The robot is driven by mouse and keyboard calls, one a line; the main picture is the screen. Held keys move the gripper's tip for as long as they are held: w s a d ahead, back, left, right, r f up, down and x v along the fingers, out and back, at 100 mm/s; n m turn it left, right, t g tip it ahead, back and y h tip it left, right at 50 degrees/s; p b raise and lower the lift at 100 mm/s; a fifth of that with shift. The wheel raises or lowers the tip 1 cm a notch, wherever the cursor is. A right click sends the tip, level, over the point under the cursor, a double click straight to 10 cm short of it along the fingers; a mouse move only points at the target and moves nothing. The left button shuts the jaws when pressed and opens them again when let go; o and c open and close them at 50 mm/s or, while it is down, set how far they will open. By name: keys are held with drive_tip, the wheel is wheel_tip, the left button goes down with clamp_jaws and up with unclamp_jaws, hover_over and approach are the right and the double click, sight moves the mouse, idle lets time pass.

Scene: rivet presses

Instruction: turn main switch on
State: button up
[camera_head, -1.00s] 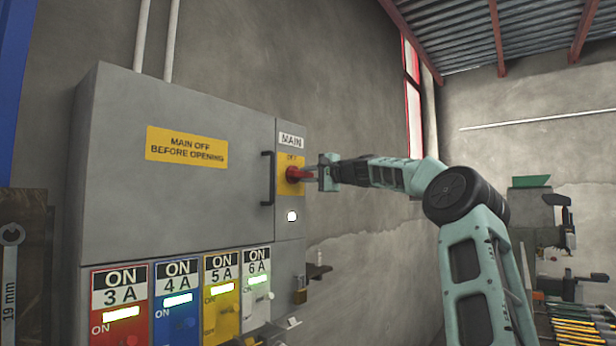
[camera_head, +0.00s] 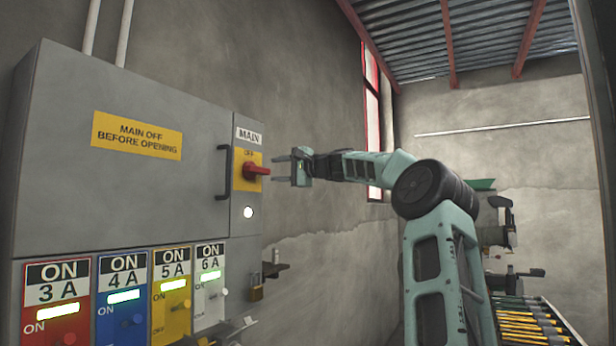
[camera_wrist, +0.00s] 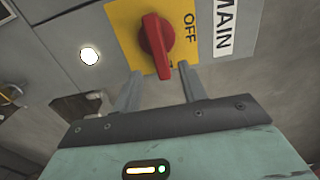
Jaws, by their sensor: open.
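The main switch is a red rotary knob (camera_head: 256,172) on a yellow plate (camera_head: 241,184) under a MAIN label, on the right strip of the grey cabinet (camera_head: 60,190). In the head view the knob's handle points out to the right. In the wrist view the red knob (camera_wrist: 157,44) lies ahead of the fingertips, with OFF printed beside it. My gripper (camera_head: 280,170) is open and empty, just right of the knob and apart from it. Its two fingers (camera_wrist: 158,82) show in the wrist view, spread on either side of the knob's near end. A white lamp (camera_head: 248,212) is lit below the plate.
A black door handle (camera_head: 222,172) stands out just left of the switch. Below are several coloured breaker panels with lit green bars, such as the blue one (camera_head: 122,310). A padlock (camera_head: 257,291) hangs at the lower right.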

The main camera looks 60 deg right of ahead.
drive_tip(key=s+b, duration=0.4)
drive_tip(key=s, duration=0.8)
drive_tip(key=shift+d, duration=0.45)
drive_tip(key=shift+f, duration=0.1)
